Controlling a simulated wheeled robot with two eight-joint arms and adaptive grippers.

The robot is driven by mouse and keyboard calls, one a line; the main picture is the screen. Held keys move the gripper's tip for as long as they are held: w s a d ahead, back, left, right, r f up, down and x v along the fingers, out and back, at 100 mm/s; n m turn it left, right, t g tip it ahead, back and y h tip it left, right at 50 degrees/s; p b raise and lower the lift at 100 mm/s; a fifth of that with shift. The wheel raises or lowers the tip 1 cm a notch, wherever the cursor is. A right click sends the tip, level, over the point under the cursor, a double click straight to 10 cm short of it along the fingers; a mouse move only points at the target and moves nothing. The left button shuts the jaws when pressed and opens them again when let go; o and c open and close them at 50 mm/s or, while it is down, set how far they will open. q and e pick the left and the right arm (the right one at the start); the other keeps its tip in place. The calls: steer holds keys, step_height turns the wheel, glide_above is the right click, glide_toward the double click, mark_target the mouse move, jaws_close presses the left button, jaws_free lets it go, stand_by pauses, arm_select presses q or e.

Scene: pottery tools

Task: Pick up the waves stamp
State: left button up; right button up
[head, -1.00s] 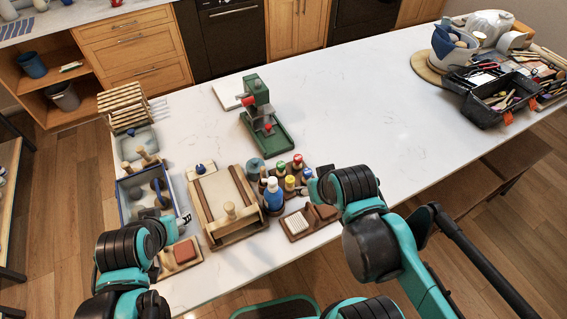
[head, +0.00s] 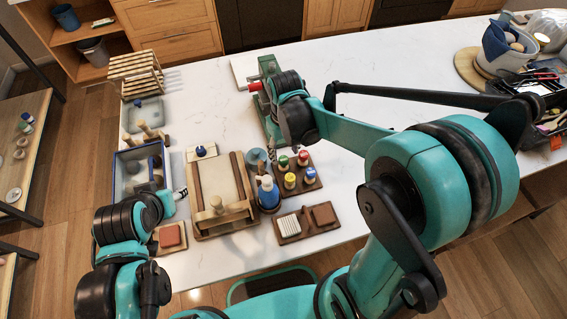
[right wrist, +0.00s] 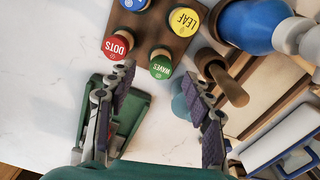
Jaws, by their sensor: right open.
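The waves stamp (right wrist: 160,67) has a green top lettered WAVES and stands in a dark wooden block (right wrist: 165,22). It also shows in the head view (head: 283,160), at the block's back left. My right gripper (right wrist: 158,72) is open, with its two fingertips on either side of the waves stamp in the right wrist view and nothing held. In the head view the right gripper (head: 285,150) is just behind the stamp, partly hidden by its wrist. My left gripper (head: 180,194) is by the blue-rimmed tray, and its jaws are too small to judge.
The red DOTS stamp (right wrist: 116,46), yellow LEAF stamp (right wrist: 183,18) and a blue stamp share the block. A blue bottle (head: 268,192) and wooden-handled tools stand close to its left. A green press (head: 262,130) is behind. Open counter lies right of the block.

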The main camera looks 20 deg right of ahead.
mark_target(284, 159)
step_height(284, 159, down, 5)
steer(key=shift+w+a+r+b, duration=0.1)
steer(key=shift+r+b, duration=0.1)
steer(key=shift+b, duration=0.45)
steer(key=c, duration=1.2)
steer(key=shift+o, duration=0.2)
steer(key=shift+r, duration=0.1)
